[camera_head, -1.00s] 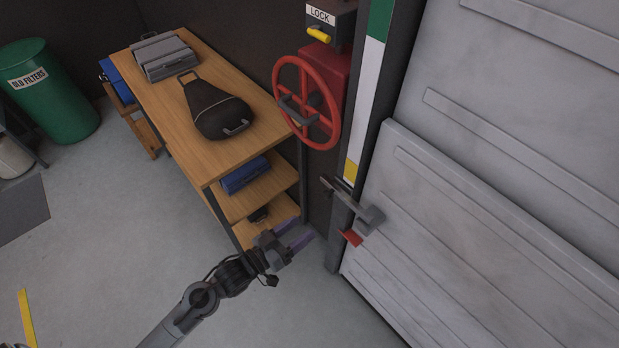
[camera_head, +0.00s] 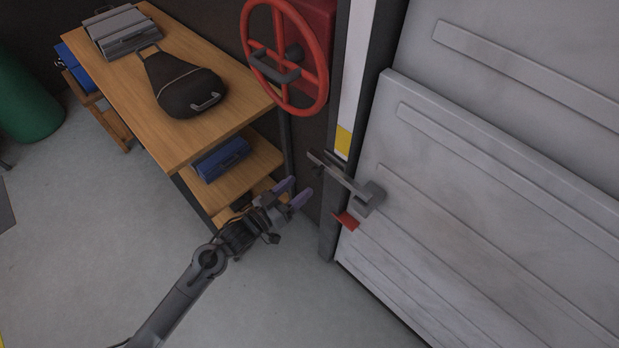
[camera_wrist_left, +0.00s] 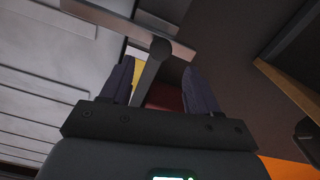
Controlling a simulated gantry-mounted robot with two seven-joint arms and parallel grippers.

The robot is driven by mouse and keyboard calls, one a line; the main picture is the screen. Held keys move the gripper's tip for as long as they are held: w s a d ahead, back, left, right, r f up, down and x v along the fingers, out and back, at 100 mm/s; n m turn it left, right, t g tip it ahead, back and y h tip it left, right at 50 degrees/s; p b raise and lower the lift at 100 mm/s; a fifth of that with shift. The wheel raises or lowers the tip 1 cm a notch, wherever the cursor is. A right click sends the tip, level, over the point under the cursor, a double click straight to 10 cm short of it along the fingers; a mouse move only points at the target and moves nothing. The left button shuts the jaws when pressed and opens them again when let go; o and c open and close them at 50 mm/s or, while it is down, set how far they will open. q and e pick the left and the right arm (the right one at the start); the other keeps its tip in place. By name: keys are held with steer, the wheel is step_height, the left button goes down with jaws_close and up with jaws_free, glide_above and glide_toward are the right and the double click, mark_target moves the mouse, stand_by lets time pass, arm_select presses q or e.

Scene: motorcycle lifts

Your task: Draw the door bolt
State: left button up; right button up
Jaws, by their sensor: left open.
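The door bolt (camera_head: 345,180) is a grey metal bar with a handle end, mounted at the left edge of the grey panelled door (camera_head: 480,190). A red tab (camera_head: 346,220) sits just below it. My left gripper (camera_head: 297,192) is open and empty, a little left of and below the bolt, apart from it. In the left wrist view a grey bar (camera_wrist_left: 125,27), likely the bolt, with a round-ended stem shows ahead of and between the open fingers (camera_wrist_left: 158,88). My right gripper is not in view.
A wooden workbench (camera_head: 150,90) with shelves stands left of the door, holding a black bag (camera_head: 190,90) and a grey case (camera_head: 125,32). A red handwheel (camera_head: 285,55) is on the wall above the bolt. The floor in front is clear.

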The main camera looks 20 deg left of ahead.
mark_target(313, 173)
arm_select(q)
steer(key=shift+x, duration=2.8)
steer(key=shift+c, duration=0.4)
jaws_close()
steer(key=shift+a, duration=0.15)
